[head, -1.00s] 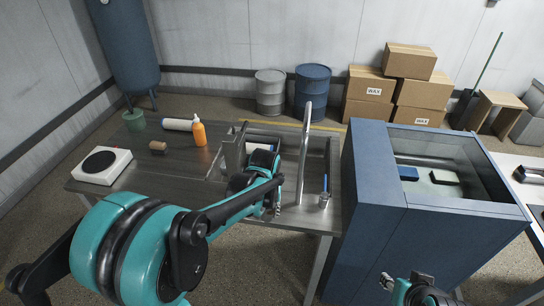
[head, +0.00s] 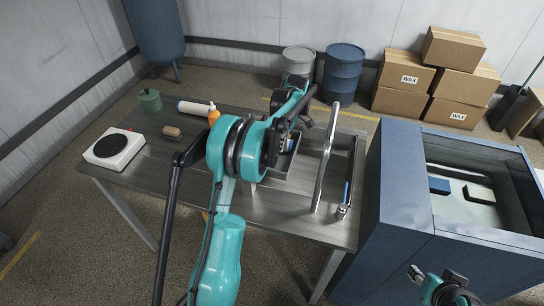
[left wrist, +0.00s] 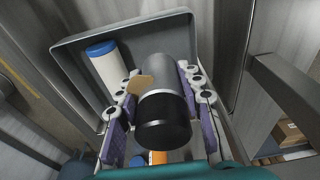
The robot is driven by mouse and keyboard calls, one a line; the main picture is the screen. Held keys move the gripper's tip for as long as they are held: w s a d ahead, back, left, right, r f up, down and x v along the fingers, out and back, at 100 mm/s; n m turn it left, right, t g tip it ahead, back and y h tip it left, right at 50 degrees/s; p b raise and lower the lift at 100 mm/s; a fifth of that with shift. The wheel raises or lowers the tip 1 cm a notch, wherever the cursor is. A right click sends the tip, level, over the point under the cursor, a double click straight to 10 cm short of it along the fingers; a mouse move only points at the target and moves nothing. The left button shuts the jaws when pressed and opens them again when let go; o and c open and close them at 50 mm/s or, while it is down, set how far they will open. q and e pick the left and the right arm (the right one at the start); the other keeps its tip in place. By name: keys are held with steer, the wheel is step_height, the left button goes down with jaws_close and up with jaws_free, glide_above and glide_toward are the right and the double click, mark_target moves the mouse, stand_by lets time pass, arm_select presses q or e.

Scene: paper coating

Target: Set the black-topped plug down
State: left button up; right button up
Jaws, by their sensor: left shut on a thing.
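The black-topped plug, a grey cylinder with a black end (left wrist: 164,122), is between the purple-padded fingers of my left gripper (left wrist: 157,100) in the left wrist view. The gripper is shut on it. Beyond the plug is a grey open tray (left wrist: 75,62), holding a white roll with a blue cap (left wrist: 105,66). I cannot tell whether the plug touches the tray. In the head view my left gripper (head: 286,142) is mostly hidden by its arm, at the tray (head: 282,166) on the table. My right gripper (head: 440,288) shows at the bottom right; its jaw opening is unclear.
The grey table (head: 165,165) also carries a hot plate (head: 113,147), a green pot (head: 150,100), a brown cylinder (head: 171,132) and an orange bottle (head: 213,114). A blue open tank (head: 400,210) stands further right.

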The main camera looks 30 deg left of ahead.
arm_select(q)
step_height(320, 180, down, 9)
steer(key=shift+w+f+b, duration=0.1)
steer(key=shift+f+b, duration=0.05)
steer(key=shift+b, duration=0.85)
steer(key=a, duration=0.1)
steer(key=a+f+b, duration=0.1)
steer(key=s+a+b, duration=0.1)
steer(key=a, duration=0.1)
steer(key=shift+f, duration=0.3)
steer(key=shift+f, duration=0.1)
steer(key=o, duration=1.3)
